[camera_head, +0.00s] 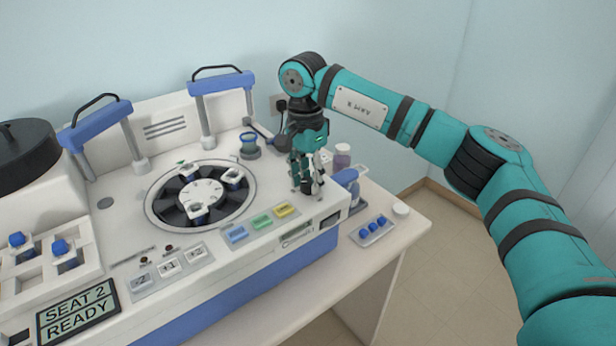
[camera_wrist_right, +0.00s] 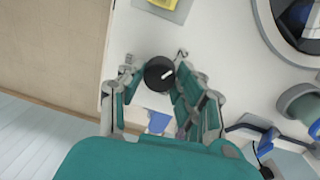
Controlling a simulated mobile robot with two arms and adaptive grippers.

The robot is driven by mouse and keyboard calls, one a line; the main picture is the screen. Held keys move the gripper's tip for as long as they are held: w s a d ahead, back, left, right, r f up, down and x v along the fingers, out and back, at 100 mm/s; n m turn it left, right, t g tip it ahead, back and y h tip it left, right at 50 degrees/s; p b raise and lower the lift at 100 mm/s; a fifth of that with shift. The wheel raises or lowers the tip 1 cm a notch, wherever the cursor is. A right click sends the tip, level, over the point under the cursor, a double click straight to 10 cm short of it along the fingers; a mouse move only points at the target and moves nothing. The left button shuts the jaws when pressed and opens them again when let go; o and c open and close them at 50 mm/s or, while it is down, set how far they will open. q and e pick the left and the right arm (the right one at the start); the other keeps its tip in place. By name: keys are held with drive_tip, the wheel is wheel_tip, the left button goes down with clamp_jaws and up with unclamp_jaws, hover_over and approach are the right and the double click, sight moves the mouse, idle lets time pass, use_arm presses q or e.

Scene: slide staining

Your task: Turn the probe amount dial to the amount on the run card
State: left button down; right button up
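The dial is a round black knob (camera_wrist_right: 159,73) with a white pointer mark, on the white machine top. In the right wrist view the mark points toward the upper right. In the head view the knob (camera_head: 308,187) sits near the machine's front right corner, partly hidden by my right gripper (camera_head: 307,182). That gripper points down over it. In the wrist view its fingers (camera_wrist_right: 157,62) stand on both sides of the knob, spread, with no clear contact. I cannot make out a run card or scale numbers. My left gripper is out of view.
Blue, green and yellow blocks (camera_head: 262,221) lie left of the dial. A slide carousel (camera_head: 202,194) is further left. A screen (camera_head: 77,312) reads "SEAT 2 READY". A tray (camera_head: 372,232) with blue-topped items and bottles stand right of the machine.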

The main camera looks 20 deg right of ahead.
drive_tip(key=c, duration=0.4)
drive_tip(key=shift+c, duration=0.4)
drive_tip(key=shift+m, duration=0.3)
drive_tip(key=m+b, duration=0.1)
drive_tip(key=m, duration=0.4)
drive_tip(key=shift+b, duration=0.35)
drive_tip(key=m+b, duration=0.1)
drive_tip(key=m, duration=0.5)
drive_tip(key=shift+d+r+y, duration=0.1)
drive_tip(key=shift+y, duration=0.2)
drive_tip(key=o, duration=1.1)
